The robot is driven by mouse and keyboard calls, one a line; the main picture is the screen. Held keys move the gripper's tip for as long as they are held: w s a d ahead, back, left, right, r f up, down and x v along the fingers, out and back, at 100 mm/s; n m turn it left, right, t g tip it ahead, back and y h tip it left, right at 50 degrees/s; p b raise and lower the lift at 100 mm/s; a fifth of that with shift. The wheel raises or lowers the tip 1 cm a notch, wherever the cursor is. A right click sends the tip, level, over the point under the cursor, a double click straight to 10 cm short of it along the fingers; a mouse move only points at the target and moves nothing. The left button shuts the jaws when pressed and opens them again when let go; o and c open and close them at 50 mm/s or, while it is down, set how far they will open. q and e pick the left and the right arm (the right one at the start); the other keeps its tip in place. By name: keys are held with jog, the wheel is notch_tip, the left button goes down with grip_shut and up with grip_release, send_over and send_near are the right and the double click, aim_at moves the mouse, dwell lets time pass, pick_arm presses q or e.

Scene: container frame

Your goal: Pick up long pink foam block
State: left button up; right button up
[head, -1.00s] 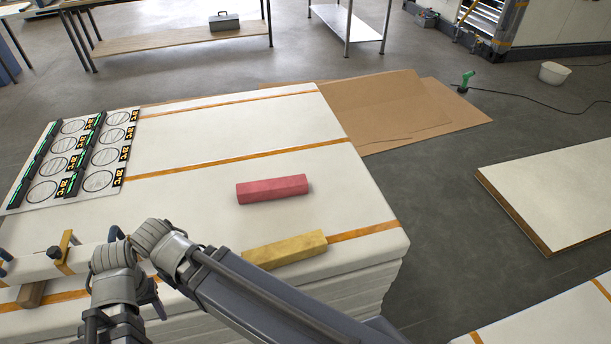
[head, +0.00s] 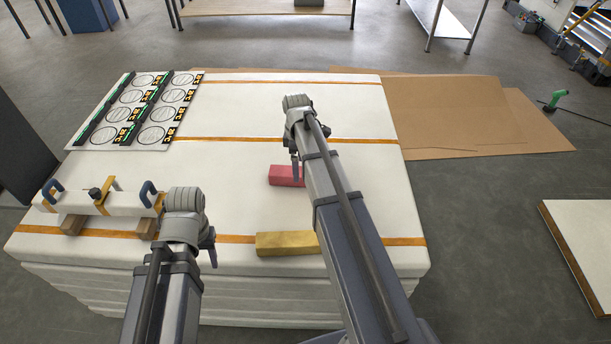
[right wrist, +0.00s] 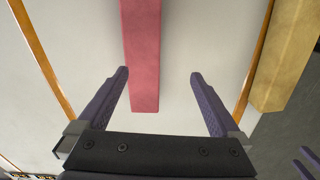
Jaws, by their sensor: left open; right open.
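The long pink foam block (head: 285,176) lies on the white padded stack (head: 237,120), its right part hidden by my right arm in the head view. In the right wrist view the pink block (right wrist: 143,45) runs from the top edge down to between the fingers, nearer the left one. My right gripper (right wrist: 158,77) is open, over the block's near end, and holds nothing. In the head view my right gripper (head: 295,165) points down by the block. My left gripper (head: 211,250) is open near the stack's front edge, left of the yellow block, far from the pink one.
A yellow foam block (head: 287,243) lies on the orange strap near the front edge. A clamped white bar (head: 128,205) on wooden blocks stands at the left. A patterned panel (head: 135,110) lies at the back left. The white surface between is mostly clear.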

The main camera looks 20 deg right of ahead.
jog(key=d, duration=0.1)
jog(key=w+d, duration=0.1)
jog(key=d, duration=0.1)
jog(key=shift+n, duration=0.4)
jog(key=f+b, duration=0.8)
jog(key=shift+w+a, duration=0.1)
jog(key=shift+w, duration=0.15)
jog(key=shift+r, duration=0.15)
jog(key=c, duration=1.4)
